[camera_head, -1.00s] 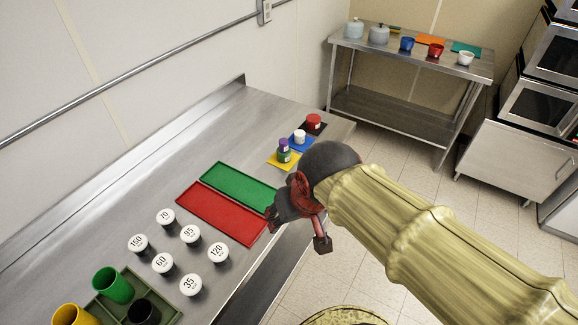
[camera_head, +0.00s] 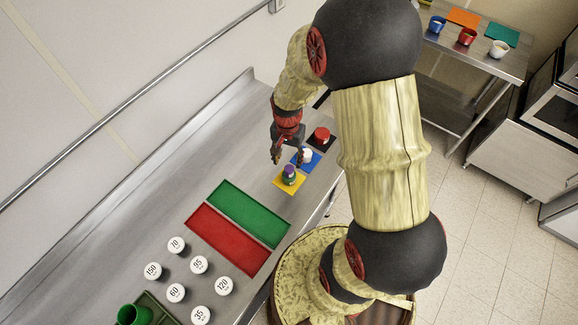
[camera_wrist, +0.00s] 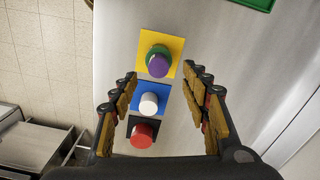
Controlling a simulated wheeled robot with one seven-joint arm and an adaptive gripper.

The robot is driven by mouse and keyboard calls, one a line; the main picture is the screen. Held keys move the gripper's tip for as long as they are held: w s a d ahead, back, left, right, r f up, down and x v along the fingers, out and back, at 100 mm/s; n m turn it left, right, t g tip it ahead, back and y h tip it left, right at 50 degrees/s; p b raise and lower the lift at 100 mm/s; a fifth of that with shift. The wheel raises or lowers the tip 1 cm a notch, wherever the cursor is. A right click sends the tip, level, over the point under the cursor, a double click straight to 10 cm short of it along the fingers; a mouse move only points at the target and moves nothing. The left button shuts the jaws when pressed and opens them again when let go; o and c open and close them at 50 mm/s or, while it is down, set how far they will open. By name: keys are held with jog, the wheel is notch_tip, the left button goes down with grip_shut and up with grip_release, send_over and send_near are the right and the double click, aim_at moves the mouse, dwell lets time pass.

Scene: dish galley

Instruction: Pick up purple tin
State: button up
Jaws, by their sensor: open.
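The purple tin (camera_head: 290,170) stands upright on top of a green item (camera_head: 288,180) over the yellow mat (camera_head: 281,188) on the steel counter. In the wrist view the purple tin (camera_wrist: 156,66) is at upper middle, beyond my fingertips, with a green rim showing beside it. My gripper (camera_head: 288,160) is open and empty above the counter, fingers pointing down. In the wrist view its fingers (camera_wrist: 160,82) spread on either side of the row of mats, and nothing is between them in contact.
Green (camera_head: 248,214) and red (camera_head: 226,239) trays lie nearer, then several white numbered lids. A second table (camera_head: 505,60) stands behind.

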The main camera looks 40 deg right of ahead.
aim_at(289, 168)
jog(key=f, duration=0.7)
jog(key=shift+d+f, duration=0.2)
jog(key=shift+c, duration=0.3)
jog(key=c, duration=1.1)
jog(key=shift+r, duration=0.1)
grip_shut()
